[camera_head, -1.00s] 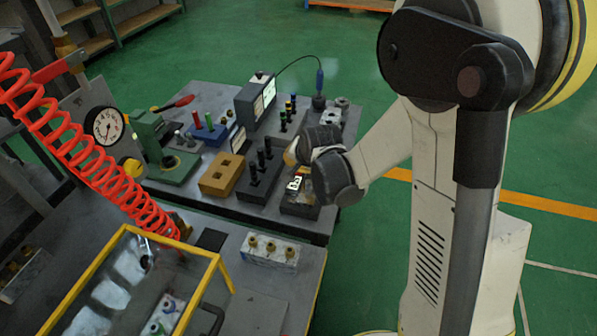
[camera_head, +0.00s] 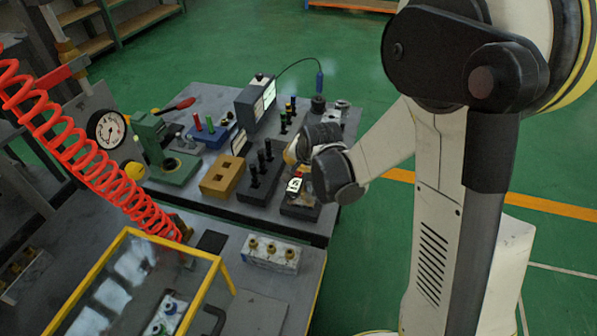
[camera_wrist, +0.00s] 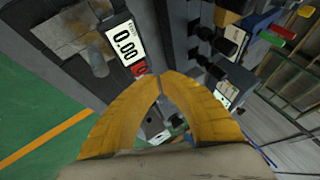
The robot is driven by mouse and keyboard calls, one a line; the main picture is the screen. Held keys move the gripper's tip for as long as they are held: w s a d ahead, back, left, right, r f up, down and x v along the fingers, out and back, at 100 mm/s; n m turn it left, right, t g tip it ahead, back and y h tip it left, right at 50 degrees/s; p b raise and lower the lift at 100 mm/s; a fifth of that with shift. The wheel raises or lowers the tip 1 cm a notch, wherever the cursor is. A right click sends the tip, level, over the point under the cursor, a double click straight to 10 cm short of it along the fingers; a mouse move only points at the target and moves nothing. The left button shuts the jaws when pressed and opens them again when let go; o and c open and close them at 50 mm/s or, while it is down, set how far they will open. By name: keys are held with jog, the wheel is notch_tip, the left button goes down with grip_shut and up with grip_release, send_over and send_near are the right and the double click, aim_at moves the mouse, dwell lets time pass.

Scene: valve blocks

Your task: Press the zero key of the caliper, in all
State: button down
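The caliper display (camera_wrist: 123,42) reads 0.00 in the wrist view. A red key (camera_wrist: 140,70) sits at the end of the display nearest my gripper; I take it for the zero key. My gripper (camera_wrist: 160,76) has yellow fingers whose tips meet, with nothing seen between them. The tips appear right beside the red key in the picture; I cannot tell whether they touch it. In the head view the caliper display (camera_head: 294,185) shows on a dark block at the bench's right front, and my wrist hides most of my fingers.
A dark block with black posts (camera_head: 259,182) and a tan block (camera_head: 222,177) stand left of the caliper. A grey display box (camera_head: 255,102) is behind. A white block with brass fittings (camera_head: 271,253) and a yellow-framed case (camera_head: 175,245) are nearer. A red coiled hose hangs left.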

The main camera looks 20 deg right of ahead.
aim_at(296, 171)
jog(key=shift+r+p, duration=1.85)
jog(key=shift+r, duration=0.7)
jog(key=shift+s+r, duration=0.1)
jog(key=shift+r, duration=0.1)
jog(key=s+r+n, duration=0.4)
jog(key=s+r, duration=0.2)
jog(key=s, duration=0.6)
jog(key=s+r+n, duration=0.4)
jog(key=s+r, duration=0.2)
jog(key=s, duration=0.6)
jog(key=shift+s+d+r, duration=0.2)
jog(key=shift+s+r, duration=0.05)
jog(key=shift+s, duration=0.1)
